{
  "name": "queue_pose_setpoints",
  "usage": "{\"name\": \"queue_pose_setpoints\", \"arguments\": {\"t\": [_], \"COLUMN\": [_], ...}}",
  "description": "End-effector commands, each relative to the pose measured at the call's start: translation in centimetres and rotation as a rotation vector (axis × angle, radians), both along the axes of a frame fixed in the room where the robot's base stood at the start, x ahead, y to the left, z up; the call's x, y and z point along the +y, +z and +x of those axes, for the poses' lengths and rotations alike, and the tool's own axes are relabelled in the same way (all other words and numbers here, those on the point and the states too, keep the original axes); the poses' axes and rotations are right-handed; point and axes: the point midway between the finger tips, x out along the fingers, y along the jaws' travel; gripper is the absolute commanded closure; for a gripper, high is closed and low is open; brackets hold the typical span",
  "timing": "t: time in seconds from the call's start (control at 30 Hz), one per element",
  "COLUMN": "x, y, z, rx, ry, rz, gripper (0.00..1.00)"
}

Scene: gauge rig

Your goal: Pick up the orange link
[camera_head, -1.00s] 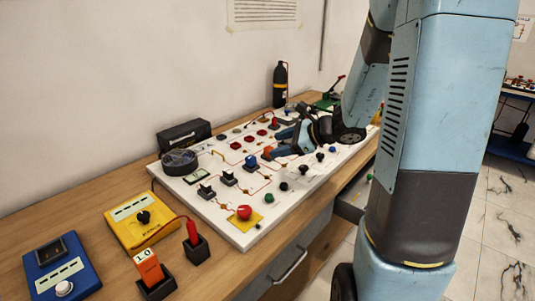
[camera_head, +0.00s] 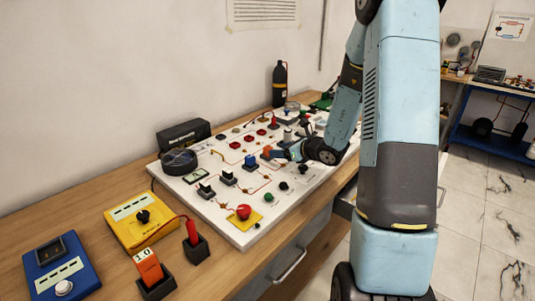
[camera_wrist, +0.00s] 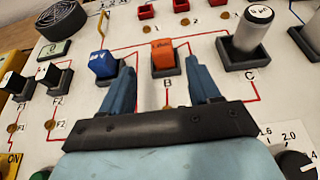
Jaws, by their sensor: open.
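The orange link (camera_wrist: 163,50) stands upright in a black socket at the spot marked B on the white panel (camera_wrist: 140,27). In the head view the orange link (camera_head: 266,150) is partly hidden by my gripper (camera_head: 280,153). In the wrist view my gripper (camera_wrist: 160,78) is open, with one blue finger to each side of the link and the tips near its socket. I see gaps between the fingers and the link. A blue link (camera_wrist: 103,63) sits just left of it, close to the left finger.
A grey cylinder (camera_wrist: 253,28) stands in a socket at C, right of the right finger. An orange block marked 1.0 (camera_head: 149,266) sits in a black holder at the table's front. A red emergency button (camera_head: 244,211) and several knobs and plugs crowd the panel.

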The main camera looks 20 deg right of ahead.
Motion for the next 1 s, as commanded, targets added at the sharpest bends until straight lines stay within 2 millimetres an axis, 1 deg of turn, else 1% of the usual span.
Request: {"name": "queue_pose_setpoints", "arguments": {"t": [0.1,0.37,0.7,0.8,0.97,1.0], "x": [0.7,1.2,3.1,3.3,3.3,3.3], "y": [-0.5,-0.9,-2.3,-2.4,-2.4,-2.4], "z": [0.9,1.9,5.3,5.6,5.6,5.6], "rx": [0.0,0.0,0.002,0.001,0.001,0.001], "ry": [0.002,0.002,0.001,0.0,0.0,0.0], "rz": [0.001,0.001,0.001,-0.001,-0.001,-0.001], "gripper": [0.38,0.38,0.38,0.38,0.38,0.41]}}
